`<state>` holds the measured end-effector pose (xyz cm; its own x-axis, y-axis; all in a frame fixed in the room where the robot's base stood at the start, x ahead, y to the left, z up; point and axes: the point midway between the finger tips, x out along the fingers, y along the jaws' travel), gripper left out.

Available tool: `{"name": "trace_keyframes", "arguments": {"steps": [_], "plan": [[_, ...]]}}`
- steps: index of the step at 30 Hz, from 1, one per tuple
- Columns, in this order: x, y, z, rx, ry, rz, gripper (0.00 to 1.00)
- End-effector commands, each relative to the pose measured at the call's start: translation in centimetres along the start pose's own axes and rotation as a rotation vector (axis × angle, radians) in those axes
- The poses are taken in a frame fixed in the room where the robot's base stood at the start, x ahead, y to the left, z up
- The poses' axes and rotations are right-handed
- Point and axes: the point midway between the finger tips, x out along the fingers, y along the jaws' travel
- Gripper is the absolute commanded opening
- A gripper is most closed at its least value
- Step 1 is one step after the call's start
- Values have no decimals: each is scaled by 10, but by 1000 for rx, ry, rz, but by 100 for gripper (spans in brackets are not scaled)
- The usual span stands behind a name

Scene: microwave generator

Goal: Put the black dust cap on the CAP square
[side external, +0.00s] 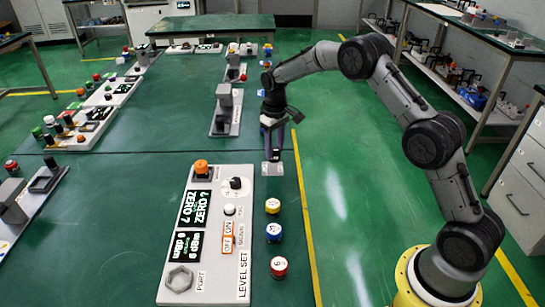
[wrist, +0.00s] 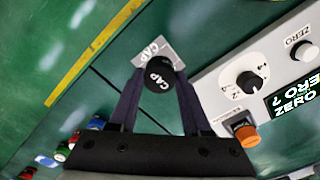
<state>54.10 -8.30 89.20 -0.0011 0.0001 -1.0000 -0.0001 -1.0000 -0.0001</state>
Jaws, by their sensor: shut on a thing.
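The black dust cap (wrist: 159,74), lettered CAP on top, is between the fingers of my gripper (wrist: 158,84) in the wrist view. My gripper is shut on it. The light grey CAP square (wrist: 150,50) shows just beyond the cap, partly covered by it. My gripper (side external: 273,145) is right over the square there, fingers pointing down. The cap is hard to make out in the side view, and I cannot tell whether it touches the square.
The grey instrument panel (side external: 244,185) with screens, an orange knob (side external: 201,167) and a PORT (side external: 180,278) lies left of the square. Yellow, blue and red capped parts (side external: 273,232) stand along its right side. Another device (side external: 227,108) stands behind.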

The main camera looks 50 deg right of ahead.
Motion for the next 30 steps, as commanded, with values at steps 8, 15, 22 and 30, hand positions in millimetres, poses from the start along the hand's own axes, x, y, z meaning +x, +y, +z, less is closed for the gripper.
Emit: {"name": "trace_keyframes", "arguments": {"steps": [8, 15, 22, 30], "plan": [[14, 2, -11, 0, 0, 0, 0], [42, 2, -10, 0, 1, 0, 0], [42, 2, -10, 0, 1, 0, 0], [45, 2, -10, 0, 1, 0, 73]]}}
